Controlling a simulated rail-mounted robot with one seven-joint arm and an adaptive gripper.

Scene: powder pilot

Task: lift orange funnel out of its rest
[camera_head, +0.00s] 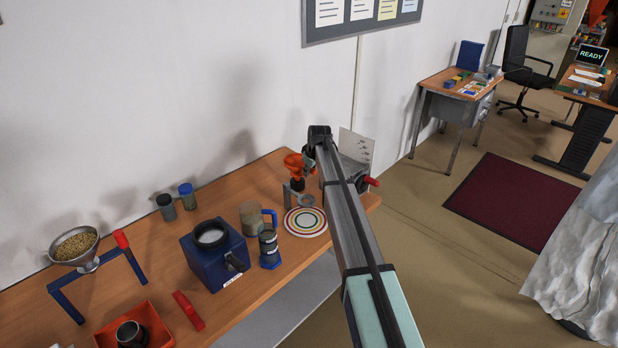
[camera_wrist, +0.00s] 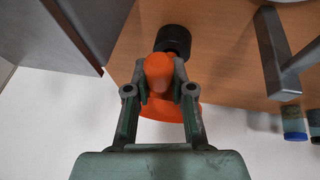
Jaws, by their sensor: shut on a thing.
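The orange funnel (camera_head: 294,164) is near the right end of the wooden bench. My gripper (camera_head: 307,163) is at its right side in the head view. In the wrist view my gripper (camera_wrist: 160,88) has its two fingers shut on the orange funnel (camera_wrist: 158,72), one on each side. A black cylindrical part (camera_wrist: 172,40) shows at the funnel's far end. A grey stand (camera_head: 287,194) is just below the funnel in the head view, and a grey bracket (camera_wrist: 272,50) is to the right in the wrist view. I cannot tell whether funnel and stand touch.
A ringed round mat (camera_head: 306,232), a mug (camera_head: 250,217), a dark jar (camera_head: 268,244) and a blue box (camera_head: 214,262) stand on the bench (camera_head: 165,270). A grey device with a red knob (camera_head: 371,181) is close right of my gripper. The wall is behind.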

